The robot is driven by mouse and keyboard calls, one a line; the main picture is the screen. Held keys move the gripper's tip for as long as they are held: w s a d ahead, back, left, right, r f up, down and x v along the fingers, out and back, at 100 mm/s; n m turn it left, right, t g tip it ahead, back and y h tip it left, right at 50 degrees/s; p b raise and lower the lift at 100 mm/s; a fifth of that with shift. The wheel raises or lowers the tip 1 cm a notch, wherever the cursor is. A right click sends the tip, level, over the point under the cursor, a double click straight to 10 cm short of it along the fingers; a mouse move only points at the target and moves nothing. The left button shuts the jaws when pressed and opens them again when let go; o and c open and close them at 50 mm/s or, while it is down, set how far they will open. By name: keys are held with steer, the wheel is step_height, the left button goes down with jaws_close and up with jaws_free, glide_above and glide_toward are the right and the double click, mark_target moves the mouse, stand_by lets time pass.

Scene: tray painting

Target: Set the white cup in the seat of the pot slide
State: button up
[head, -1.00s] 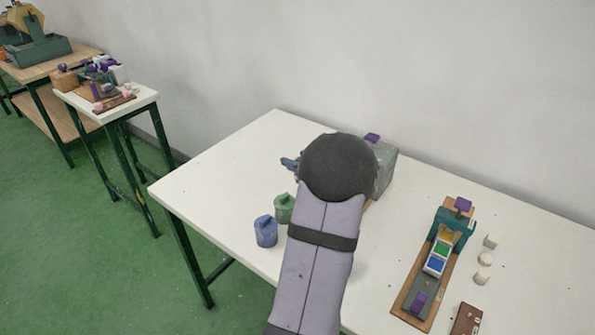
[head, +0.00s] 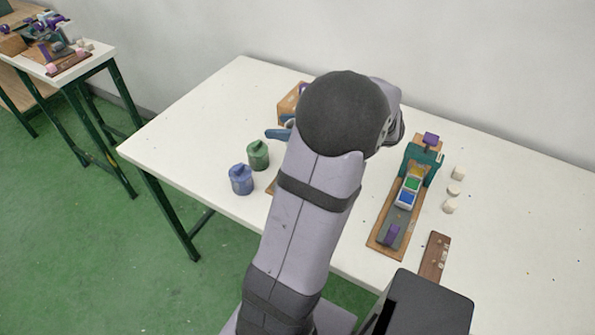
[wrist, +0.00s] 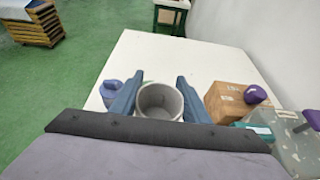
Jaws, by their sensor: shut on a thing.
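My gripper (wrist: 158,98) is shut on the white cup (wrist: 160,118), with one blue finger on each side of it in the wrist view. The cup's open mouth faces the camera and it looks empty inside. I cannot tell whether its base touches anything. In the head view my arm hides the cup, and only a blue finger of my gripper (head: 278,134) shows left of the wrist. A wooden board with a teal block, coloured squares and purple knobs (head: 405,195) lies right of my arm. I cannot tell for sure which fixture is the pot slide, and no seat shows clearly.
A green pot (head: 258,155) and a blue pot (head: 241,180) stand left of my arm. A wooden box (wrist: 232,102) and a grey box (wrist: 290,145) stand right of the cup. Small pale blocks (head: 454,190) and a brown strip (head: 434,257) lie right. The table's left part is clear.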

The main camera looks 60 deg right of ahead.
steer(key=shift+s+a+f, duration=0.1)
steer(key=shift+f, duration=2.4)
steer(key=shift+s+a+f, duration=0.1)
steer(key=shift+f, duration=2.4)
steer(key=shift+f, duration=0.2)
steer(key=o, duration=0.8)
steer(key=shift+r, duration=0.1)
steer(key=shift+r, duration=0.15)
steer(key=b+v, duration=0.1)
steer(key=v, duration=1.1)
steer(key=shift+d, duration=0.1)
